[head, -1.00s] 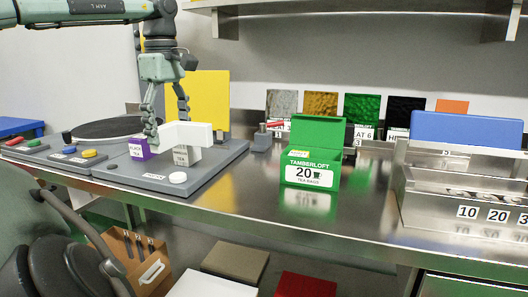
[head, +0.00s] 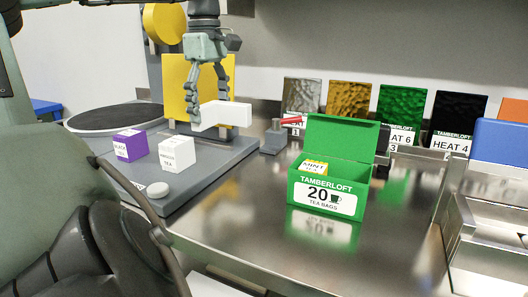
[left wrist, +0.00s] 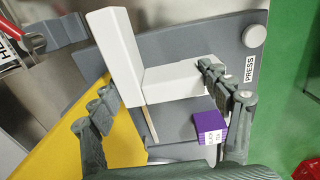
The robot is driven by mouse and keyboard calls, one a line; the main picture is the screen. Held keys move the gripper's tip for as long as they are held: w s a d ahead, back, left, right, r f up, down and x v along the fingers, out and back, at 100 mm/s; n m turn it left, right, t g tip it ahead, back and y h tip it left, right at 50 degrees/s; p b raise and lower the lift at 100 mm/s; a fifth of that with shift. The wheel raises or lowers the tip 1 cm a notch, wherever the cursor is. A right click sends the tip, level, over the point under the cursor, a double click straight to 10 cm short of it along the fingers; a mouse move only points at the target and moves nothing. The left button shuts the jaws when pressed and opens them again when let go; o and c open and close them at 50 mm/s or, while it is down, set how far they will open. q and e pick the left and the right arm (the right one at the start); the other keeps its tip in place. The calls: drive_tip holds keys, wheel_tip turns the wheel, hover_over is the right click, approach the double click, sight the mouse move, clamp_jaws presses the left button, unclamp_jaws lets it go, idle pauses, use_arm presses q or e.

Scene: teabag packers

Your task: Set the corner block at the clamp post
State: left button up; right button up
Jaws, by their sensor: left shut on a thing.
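The corner block (head: 228,113) is a white L-shaped piece. My left gripper (head: 207,108) points down and is shut on it, holding it above the grey base plate, in front of the yellow panel. The left wrist view also shows the corner block (left wrist: 115,58) between my left gripper's fingers (left wrist: 155,86). The clamp post (head: 275,138) is a short dark-grey post with a red handle, right of the block and apart from it. Its red handle also shows at the upper left of the left wrist view (left wrist: 28,40). My right gripper is not in view.
A purple cube (head: 130,147) and a white cube (head: 176,154) stand on the base plate (head: 205,170), near a white PRESS button (head: 158,189). An open green tea box (head: 327,196) stands to the right. Heat-labelled swatches line the back. Steel counter is clear in front.

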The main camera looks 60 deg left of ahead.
use_arm(q)
drive_tip(key=w+f, duration=0.2)
drive_tip(key=w, duration=0.1)
drive_tip(key=w+f+p, duration=0.1)
drive_tip(key=w+f, duration=0.1)
drive_tip(key=w, duration=0.2)
drive_tip(key=w+f, duration=0.2)
drive_tip(key=w, duration=0.1)
drive_tip(key=shift+w+d+f+p, duration=0.1)
drive_tip(key=shift+w+d+p, duration=0.1)
drive_tip(key=shift+d+p, duration=0.15)
drive_tip(key=shift+w+f, duration=0.1)
drive_tip(key=shift+f, duration=1.95)
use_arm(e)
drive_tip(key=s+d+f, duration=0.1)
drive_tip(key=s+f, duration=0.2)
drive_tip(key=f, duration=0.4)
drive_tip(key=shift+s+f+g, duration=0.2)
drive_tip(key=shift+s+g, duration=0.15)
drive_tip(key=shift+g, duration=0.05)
use_arm(q)
drive_tip(key=shift+f, duration=0.15)
drive_tip(key=o, duration=1.3)
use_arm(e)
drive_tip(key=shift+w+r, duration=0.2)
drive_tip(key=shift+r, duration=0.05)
